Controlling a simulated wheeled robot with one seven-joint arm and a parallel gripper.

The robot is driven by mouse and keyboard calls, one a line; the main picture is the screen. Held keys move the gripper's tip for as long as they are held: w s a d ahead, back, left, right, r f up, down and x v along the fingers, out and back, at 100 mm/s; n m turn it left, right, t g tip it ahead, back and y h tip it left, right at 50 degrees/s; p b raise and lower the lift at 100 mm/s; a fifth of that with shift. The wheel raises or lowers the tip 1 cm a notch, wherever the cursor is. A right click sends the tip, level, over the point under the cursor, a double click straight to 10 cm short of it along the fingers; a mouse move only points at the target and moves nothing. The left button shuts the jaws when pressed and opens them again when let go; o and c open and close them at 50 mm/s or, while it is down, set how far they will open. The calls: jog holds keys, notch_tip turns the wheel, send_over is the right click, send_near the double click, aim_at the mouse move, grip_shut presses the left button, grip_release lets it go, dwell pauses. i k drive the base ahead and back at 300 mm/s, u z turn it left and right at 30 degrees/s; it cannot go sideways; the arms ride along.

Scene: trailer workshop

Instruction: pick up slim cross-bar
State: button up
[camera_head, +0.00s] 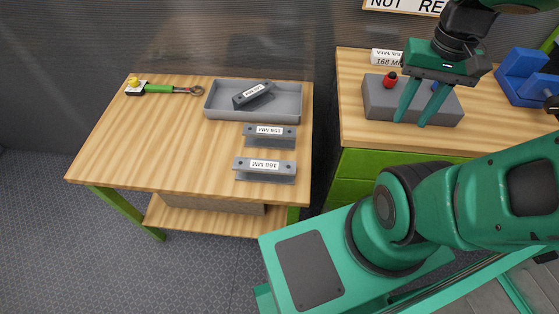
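Three grey bars with white labels are on the left bench, and I cannot tell for sure which is the slim cross-bar. One bar (253,94) lies at an angle inside the grey tray. A second bar (284,139) lies flat just in front of the tray. A third bar (281,174) lies nearer the bench's front edge, with a label that seems to read 168 MM. My gripper (410,122) is over the right bench, well to the right of all three bars. Its two green fingers are apart, with nothing visible between them.
The grey tray (218,112) stands at the back of the left bench (160,150). A green-handled tool (158,88) lies at its back left. On the right bench, a grey block (377,103) with red and blue knobs is behind my fingers. A blue vise (522,66) stands farther right.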

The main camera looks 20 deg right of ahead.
aim_at(249, 169)
jog(key=k, duration=1)
jog(key=u, duration=0.5)
jog(key=i, duration=0.5)
jog(key=z, duration=0.1)
